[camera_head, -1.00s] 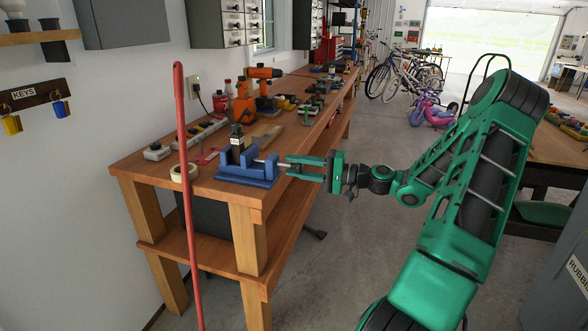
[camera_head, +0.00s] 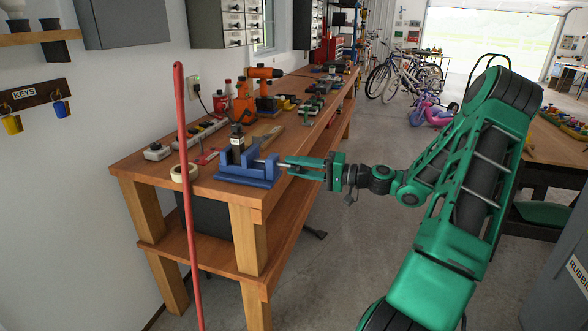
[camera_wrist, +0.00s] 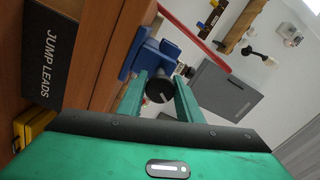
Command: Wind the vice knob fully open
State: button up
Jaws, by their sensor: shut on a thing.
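My green gripper (camera_head: 290,165) reaches in from the right at the vice's screw end. In the wrist view the round dark vice knob (camera_wrist: 159,90) lies between my two fingers, and my gripper (camera_wrist: 163,92) is shut on it. The blue vice body (camera_wrist: 150,58) shows behind the knob. The head view hides most of the knob behind the fingers.
A red pole (camera_head: 185,200) stands in front of the bench's left side.

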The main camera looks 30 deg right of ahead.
jog(key=o, duration=0.8)
jog(key=shift+d+f, duration=0.1)
jog(key=v, duration=1)
jog(key=shift+s+d, duration=0.25)
jog(key=shift+o, duration=0.7)
jog(key=w+a+n, duration=0.6)
jog(key=w+n, duration=0.1)
jog(key=shift+w+a, duration=0.15)
jog(key=shift+w, duration=0.15)
